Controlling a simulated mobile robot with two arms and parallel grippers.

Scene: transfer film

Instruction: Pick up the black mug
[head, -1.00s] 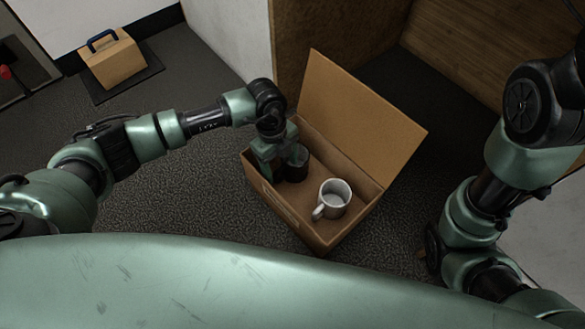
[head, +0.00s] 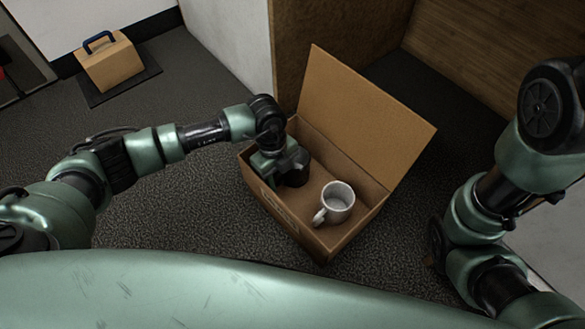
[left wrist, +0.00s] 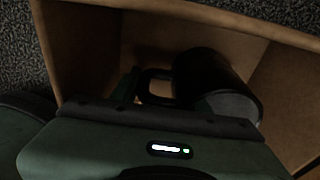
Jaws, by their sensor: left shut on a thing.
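The black mug (head: 296,179) is in the left part of the open cardboard box (head: 324,247), mostly hidden by my left gripper (head: 284,166). In the left wrist view the mug (left wrist: 208,75) lies at a slant in the picture, its handle (left wrist: 154,86) toward the left. My left gripper reaches down into the box and is shut on the mug at its handle side; the fingertips are dark and mostly hidden. I cannot tell whether the mug is clear of the box floor. My right arm shows at the right, but its gripper does not show.
A white mug (head: 335,202) stands in the box, right of the black mug. The box's lid (head: 367,118) stands open at the back right. A small tan box with a blue handle (head: 110,62) sits on a dark mat at the far left. Carpet left of the box is clear.

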